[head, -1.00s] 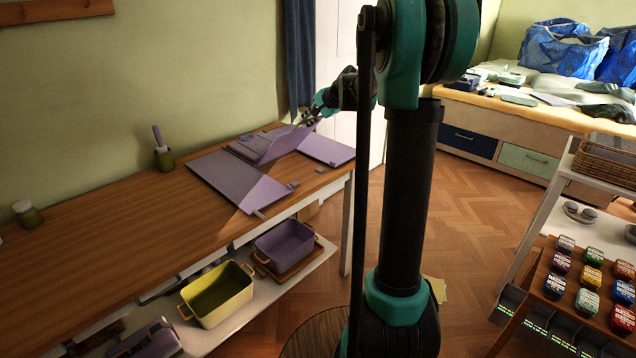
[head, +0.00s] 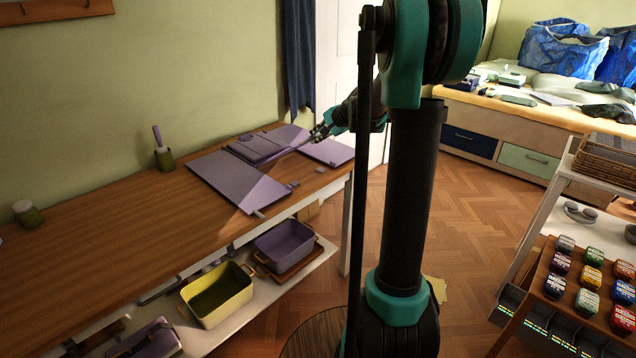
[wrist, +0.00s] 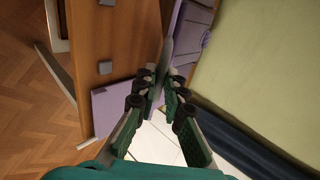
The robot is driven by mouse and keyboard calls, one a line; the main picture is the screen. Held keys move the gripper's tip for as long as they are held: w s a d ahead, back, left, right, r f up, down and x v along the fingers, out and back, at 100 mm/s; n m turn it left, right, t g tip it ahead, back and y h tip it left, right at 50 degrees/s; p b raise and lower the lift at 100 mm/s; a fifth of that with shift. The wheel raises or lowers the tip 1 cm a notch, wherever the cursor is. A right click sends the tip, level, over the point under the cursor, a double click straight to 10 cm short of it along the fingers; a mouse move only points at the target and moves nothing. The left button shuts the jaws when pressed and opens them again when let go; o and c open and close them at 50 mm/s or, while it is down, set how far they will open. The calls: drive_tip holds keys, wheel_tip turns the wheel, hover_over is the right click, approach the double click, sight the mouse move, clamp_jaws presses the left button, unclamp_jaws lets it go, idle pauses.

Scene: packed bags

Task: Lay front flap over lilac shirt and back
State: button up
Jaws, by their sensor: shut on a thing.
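The lilac folding board lies on the wooden bench, with its wide left panel (head: 238,180) and right panel (head: 328,152) flat. The folded lilac shirt (head: 255,147) lies on the middle. The front flap (head: 284,152) is raised at a slant and seen almost edge-on. My gripper (head: 318,133) is shut on its upper edge, on the right. In the wrist view, the flap (wrist: 168,48) runs up from between my fingertips (wrist: 158,88). The shirt is partly hidden behind the flap there.
Small grey blocks (head: 293,184) sit by the bench's front edge. A green pot (head: 165,158) with a lilac-handled tool stands by the wall. Yellow (head: 217,293) and purple (head: 285,243) bins are on the shelf below. The bench's left part is mostly clear.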

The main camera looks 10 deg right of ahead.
drive_tip(key=shift+s+d+f, duration=0.25)
drive_tip(key=shift+s+f, duration=0.1)
drive_tip(key=shift+f, duration=0.5)
drive_tip(key=shift+s+d+f, duration=0.25)
drive_tip(key=shift+s+f, duration=0.15)
drive_tip(key=shift+f, duration=0.5)
drive_tip(key=shift+s+d+f, duration=0.25)
drive_tip(key=shift+s+f, duration=0.1)
drive_tip(key=shift+f, duration=0.5)
drive_tip(key=shift+f, duration=0.1)
drive_tip(key=shift+s+d+f, duration=0.15)
drive_tip(key=shift+s+f, duration=0.05)
drive_tip(key=shift+f, duration=0.7)
drive_tip(key=shift+s+d+f, duration=0.15)
drive_tip(key=shift+s+f, duration=0.05)
drive_tip(key=shift+f, duration=0.75)
drive_tip(key=shift+s+d+f, duration=0.15)
drive_tip(key=shift+s+f, duration=0.05)
drive_tip(key=shift+f, duration=0.7)
drive_tip(key=o, duration=0.7)
drive_tip(key=shift+o, duration=0.2)
